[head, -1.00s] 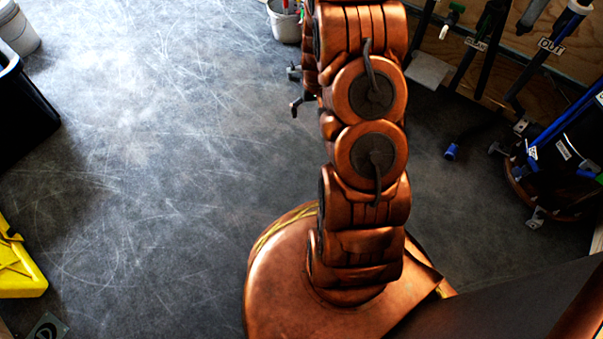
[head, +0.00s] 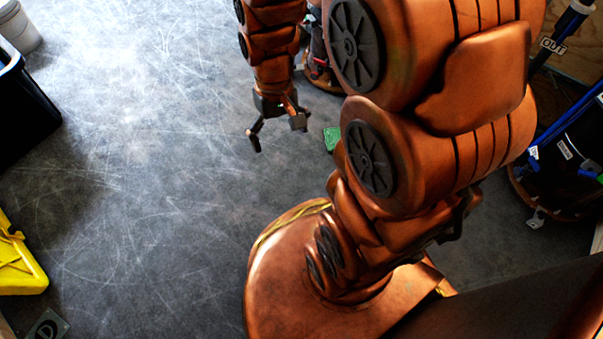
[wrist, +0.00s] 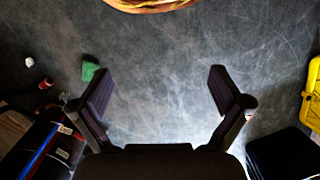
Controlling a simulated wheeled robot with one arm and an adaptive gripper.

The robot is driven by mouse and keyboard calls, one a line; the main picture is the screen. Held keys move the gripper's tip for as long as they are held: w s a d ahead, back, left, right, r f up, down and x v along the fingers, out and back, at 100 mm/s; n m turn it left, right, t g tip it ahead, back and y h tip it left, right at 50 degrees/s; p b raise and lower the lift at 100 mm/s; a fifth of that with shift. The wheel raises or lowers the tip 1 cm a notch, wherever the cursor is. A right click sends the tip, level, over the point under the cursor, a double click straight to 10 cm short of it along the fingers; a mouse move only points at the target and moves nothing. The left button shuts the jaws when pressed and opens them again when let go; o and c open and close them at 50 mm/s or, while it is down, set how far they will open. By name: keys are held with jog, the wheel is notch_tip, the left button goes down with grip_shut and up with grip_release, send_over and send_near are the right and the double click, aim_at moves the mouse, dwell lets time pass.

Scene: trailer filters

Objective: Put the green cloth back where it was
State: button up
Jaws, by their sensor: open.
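The green cloth (head: 331,138) lies crumpled on the grey floor, its right side partly hidden behind my arm in the head view. It also shows in the wrist view (wrist: 90,70), just outside the left finger. My gripper (head: 276,133) hangs above the floor to the left of the cloth, fingers pointing down. In the wrist view its two fingers (wrist: 160,78) are wide apart with only bare floor between them. It is open and empty.
A black bin (head: 22,110) and a yellow case (head: 20,262) stand on the left. A white bucket (head: 18,27) is at the back left. A black vacuum-like unit with blue tubes (head: 565,150) stands at the right. The floor at centre left is clear.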

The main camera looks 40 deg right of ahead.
jog(key=s+a+r, duration=0.1)
jog(key=s+r, duration=0.1)
jog(key=s, duration=0.4)
jog(key=s+a+r+n+g, duration=0.1)
jog(key=s+a+r, duration=0.1)
jog(key=s, duration=0.4)
jog(key=shift+s+a+r+h, duration=0.2)
jog(key=shift+s+a+h, duration=0.1)
jog(key=shift+s+h, duration=0.1)
jog(key=shift+w, duration=0.1)
notch_tip(320, 180, up, 44)
jog(key=t+p, duration=0.1)
jog(key=p, duration=4.1)
jog(key=shift+s+r, duration=0.15)
jog(key=shift+s, duration=0.3)
jog(key=shift+d, duration=0.1)
